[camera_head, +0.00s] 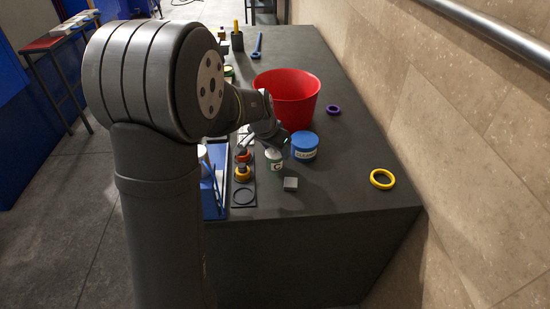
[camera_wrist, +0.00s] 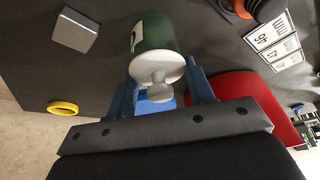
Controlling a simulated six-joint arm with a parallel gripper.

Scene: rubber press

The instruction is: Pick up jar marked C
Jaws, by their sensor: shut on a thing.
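The jar marked C (camera_head: 275,164) is small and green, with a white label and a white lid. It stands upright near the front of the dark table, beside a blue tub. In the wrist view the jar (camera_wrist: 158,38) shows its knobbed white lid and part of a letter on the label. My gripper (camera_head: 273,148) is over the jar from above. In the wrist view my gripper's blue fingers (camera_wrist: 164,88) are on either side of the lid, shut on the jar. I cannot tell whether its base touches the table.
The blue tub (camera_head: 305,150) stands close on the right, with a red bucket (camera_head: 290,92) behind. A grey block (camera_head: 291,184) lies just in front. Red and yellow pieces (camera_head: 243,172) stand on the left by a blue tray (camera_head: 215,195). A yellow ring (camera_head: 373,183) lies right, with clear table between.

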